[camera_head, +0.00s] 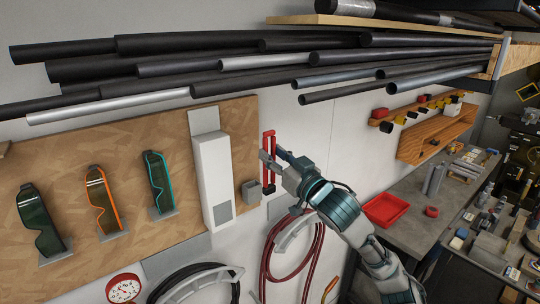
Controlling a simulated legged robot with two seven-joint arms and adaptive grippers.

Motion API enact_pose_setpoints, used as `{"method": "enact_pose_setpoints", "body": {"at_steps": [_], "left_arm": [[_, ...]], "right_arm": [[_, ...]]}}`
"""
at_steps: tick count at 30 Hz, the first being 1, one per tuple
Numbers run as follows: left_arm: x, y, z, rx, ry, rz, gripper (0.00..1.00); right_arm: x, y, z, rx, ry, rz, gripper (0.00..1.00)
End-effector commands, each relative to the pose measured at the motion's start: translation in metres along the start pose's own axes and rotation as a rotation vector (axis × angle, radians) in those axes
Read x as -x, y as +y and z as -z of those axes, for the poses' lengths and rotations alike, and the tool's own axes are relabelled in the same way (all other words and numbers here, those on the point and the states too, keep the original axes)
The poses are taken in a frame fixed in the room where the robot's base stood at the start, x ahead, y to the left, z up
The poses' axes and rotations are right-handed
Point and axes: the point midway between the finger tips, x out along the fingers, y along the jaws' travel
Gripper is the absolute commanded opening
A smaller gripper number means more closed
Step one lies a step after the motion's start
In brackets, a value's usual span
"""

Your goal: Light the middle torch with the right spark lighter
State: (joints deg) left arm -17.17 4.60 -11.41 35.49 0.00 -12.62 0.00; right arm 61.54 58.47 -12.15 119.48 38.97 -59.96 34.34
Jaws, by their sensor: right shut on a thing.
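My right gripper (273,159) is at the wall, just right of the wooden board. It is shut on a red, narrow, loop-shaped tool with a dark lower end, which looks like the spark lighter (268,142). The lighter hangs roughly upright, with its lower end beside a small grey holder (250,192) on the board's edge. I cannot tell whether they touch. The gripper fingers hide part of the lighter. I cannot make out any torch in this view. My left gripper is not in view.
A white wall box (212,170) and several goggles (158,182) hang on the board (240,115). Pipes (220,75) lie on a rack above. A red tray (387,210) sits on the workbench (418,228) at right.

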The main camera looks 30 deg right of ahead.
Motion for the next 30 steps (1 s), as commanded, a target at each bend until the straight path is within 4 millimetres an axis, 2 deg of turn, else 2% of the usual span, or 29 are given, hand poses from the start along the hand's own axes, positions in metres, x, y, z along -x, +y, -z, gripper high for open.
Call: {"method": "enact_pose_setpoints", "body": {"at_steps": [14, 24, 30], "left_arm": [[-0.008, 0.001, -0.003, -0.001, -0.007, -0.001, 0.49], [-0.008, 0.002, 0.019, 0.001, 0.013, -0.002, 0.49], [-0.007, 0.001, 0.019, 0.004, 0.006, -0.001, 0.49]], "right_arm": [[0.026, 0.001, 0.004, 0.002, 0.002, -0.001, 0.19], [0.041, 0.001, 0.007, 0.001, 0.001, -0.001, 0.19], [0.044, 0.000, 0.008, 0.001, 0.000, 0.000, 0.19]]}}
